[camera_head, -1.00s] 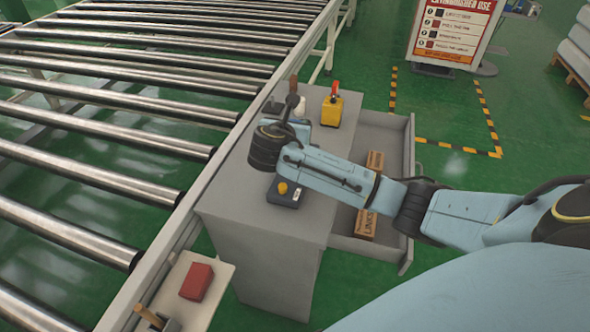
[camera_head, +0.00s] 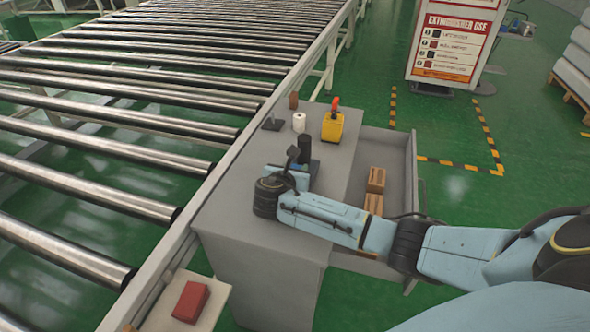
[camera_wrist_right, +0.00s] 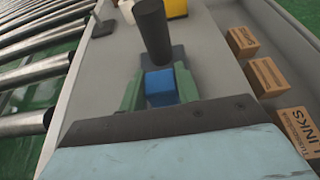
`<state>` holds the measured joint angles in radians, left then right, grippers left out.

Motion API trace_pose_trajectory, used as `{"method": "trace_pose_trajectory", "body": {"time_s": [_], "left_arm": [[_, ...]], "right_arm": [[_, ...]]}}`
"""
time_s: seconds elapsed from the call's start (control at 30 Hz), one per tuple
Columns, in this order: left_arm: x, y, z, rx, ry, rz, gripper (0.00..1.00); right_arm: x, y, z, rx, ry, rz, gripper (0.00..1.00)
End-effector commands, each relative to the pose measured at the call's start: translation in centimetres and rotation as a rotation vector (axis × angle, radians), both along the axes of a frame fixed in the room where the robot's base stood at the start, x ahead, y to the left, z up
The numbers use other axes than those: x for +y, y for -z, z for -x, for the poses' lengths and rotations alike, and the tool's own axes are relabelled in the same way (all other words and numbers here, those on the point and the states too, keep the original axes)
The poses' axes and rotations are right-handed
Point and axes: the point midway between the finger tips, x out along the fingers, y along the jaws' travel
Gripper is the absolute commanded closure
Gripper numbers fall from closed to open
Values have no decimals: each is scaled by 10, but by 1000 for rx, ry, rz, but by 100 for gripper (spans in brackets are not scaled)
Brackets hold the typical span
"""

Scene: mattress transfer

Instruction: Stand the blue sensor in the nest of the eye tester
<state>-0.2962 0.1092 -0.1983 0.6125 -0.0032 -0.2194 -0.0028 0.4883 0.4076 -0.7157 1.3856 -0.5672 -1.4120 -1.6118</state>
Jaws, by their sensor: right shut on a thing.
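The blue sensor shows as a blue block (camera_wrist_right: 160,88) between the green fingers of my right gripper (camera_wrist_right: 160,92) in the right wrist view. The gripper is shut on it, above or at the grey cabinet top. An upright black cylinder (camera_wrist_right: 153,30) rises just beyond the block, by a dark plate (camera_wrist_right: 178,54); I cannot tell whether it belongs to the eye tester or the sensor. The black cylinder (camera_head: 304,148) also shows in the head view beside my right wrist. The nest is not clearly visible. My left gripper is out of view.
On the cabinet (camera_head: 230,215) stand a yellow box with a red handle (camera_head: 332,127), a white roll (camera_head: 299,122) and a dark stand (camera_head: 272,123). An open drawer (camera_head: 410,190) holds wooden blocks (camera_head: 376,180). A roller conveyor (camera_head: 110,150) runs along the left.

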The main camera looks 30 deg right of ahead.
Motion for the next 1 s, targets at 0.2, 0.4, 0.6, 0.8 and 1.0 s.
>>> {"method": "trace_pose_trajectory", "body": {"time_s": [0.2, 0.4, 0.6, 0.8, 1.0], "left_arm": [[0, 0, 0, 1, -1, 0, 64], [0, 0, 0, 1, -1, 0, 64], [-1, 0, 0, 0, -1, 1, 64], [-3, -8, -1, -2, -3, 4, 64], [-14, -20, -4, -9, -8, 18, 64]], "right_arm": [[0, 2, 0, -1, -1, -1, 58], [0, 2, 0, -1, 0, -1, 46], [0, 1, 0, -1, 0, -1, 46], [17, -11, 13, 0, -2, -4, 46], [48, -28, 40, -1, -3, -4, 46]]}}
